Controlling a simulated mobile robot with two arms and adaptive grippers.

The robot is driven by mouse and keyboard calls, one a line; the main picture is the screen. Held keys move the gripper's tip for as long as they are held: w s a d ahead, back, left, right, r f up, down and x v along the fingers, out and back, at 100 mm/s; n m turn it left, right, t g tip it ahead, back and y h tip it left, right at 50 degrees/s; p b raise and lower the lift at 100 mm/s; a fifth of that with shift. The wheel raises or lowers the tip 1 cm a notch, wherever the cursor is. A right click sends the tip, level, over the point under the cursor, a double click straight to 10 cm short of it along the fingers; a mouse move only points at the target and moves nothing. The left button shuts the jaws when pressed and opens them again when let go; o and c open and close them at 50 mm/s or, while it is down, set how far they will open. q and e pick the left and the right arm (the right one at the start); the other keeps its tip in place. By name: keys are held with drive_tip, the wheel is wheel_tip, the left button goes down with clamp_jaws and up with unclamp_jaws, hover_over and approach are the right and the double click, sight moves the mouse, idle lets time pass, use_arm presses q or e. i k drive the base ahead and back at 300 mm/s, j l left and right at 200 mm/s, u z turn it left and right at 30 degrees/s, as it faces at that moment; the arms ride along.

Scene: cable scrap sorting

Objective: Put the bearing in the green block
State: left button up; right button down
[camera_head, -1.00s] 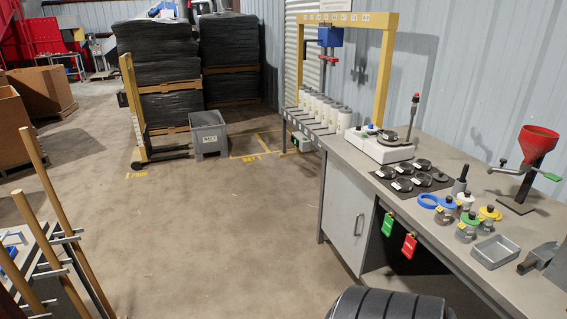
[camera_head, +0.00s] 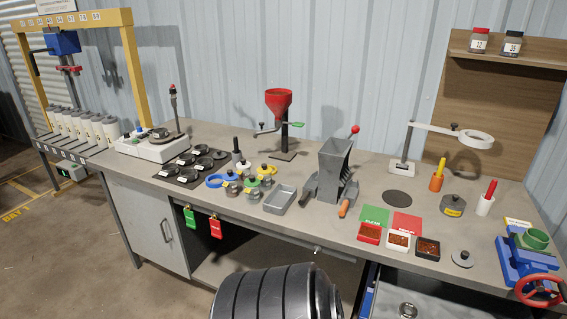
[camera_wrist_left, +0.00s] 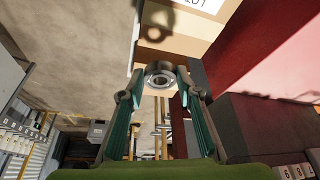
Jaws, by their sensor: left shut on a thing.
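My left gripper (camera_wrist_left: 160,84) shows in the left wrist view, its two fingers shut on a grey metal bearing (camera_wrist_left: 159,69). The bearing is a ring with a hole, held between the fingertips, off any surface. In the head view a green block (camera_head: 537,238) with a round top sits in a blue vise (camera_head: 522,262) at the right end of the workbench. Neither gripper shows in the head view, so the held bearing is well apart from the block.
The vise has a red handwheel (camera_head: 538,291). Below, a drawer (camera_head: 440,300) is open with a ring-shaped metal piece (camera_head: 408,310) inside.

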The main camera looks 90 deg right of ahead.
sight(534, 242)
drive_tip(key=k+z, duration=0.1)
drive_tip(key=z, duration=1.6)
drive_tip(key=k+l+z, duration=0.1)
drive_tip(key=z, duration=0.35)
drive_tip(key=l+z, duration=0.2)
drive_tip(key=z, duration=0.25)
drive_tip(key=k+l+z, duration=0.1)
drive_tip(key=l+z, duration=0.15)
drive_tip(key=z, duration=0.2)
drive_tip(key=l+z, duration=0.2)
drive_tip(key=z, duration=0.25)
